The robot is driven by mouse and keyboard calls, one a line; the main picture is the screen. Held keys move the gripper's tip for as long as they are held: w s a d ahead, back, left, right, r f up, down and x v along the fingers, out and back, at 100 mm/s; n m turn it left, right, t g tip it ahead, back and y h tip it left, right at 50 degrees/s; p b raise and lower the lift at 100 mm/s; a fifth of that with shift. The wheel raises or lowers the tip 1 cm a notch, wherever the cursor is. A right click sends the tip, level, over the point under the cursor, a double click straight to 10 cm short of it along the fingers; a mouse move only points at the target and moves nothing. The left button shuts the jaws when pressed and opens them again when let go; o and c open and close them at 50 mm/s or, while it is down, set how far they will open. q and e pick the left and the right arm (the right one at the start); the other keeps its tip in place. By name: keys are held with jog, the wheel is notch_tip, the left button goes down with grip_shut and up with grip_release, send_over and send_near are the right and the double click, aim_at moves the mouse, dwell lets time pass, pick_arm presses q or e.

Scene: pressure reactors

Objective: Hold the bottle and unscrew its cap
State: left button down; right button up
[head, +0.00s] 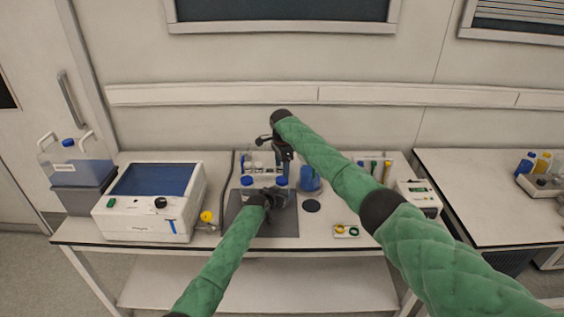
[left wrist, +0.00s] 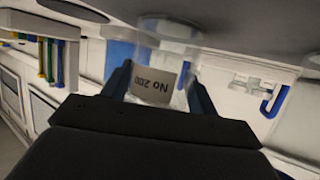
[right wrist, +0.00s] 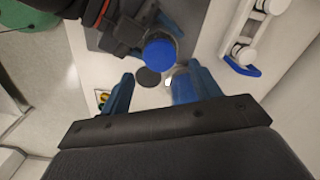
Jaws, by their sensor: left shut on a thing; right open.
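The bottle is clear with a pale label and is gripped between my left gripper's fingers in the left wrist view (left wrist: 153,87). Its blue cap (head: 281,181) shows just above my left gripper (head: 278,196) in the head view. My left gripper is shut on the bottle, over the grey mat. My right gripper (head: 283,150) is open and empty, above and behind the bottle in the head view. In the right wrist view the blue cap (right wrist: 160,52) lies just beyond the gap between the open right fingertips (right wrist: 160,78), apart from them.
Another blue-capped bottle (head: 247,182) stands to the left, beside a rack (head: 262,158). A blue vessel (head: 310,183) and a black disc (head: 311,206) are to the right. A white box device (head: 150,211) fills the bench's left; a tray with small rings (head: 346,231) sits near the front edge.

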aim_at(282, 179)
jog(key=shift+f, duration=2.8)
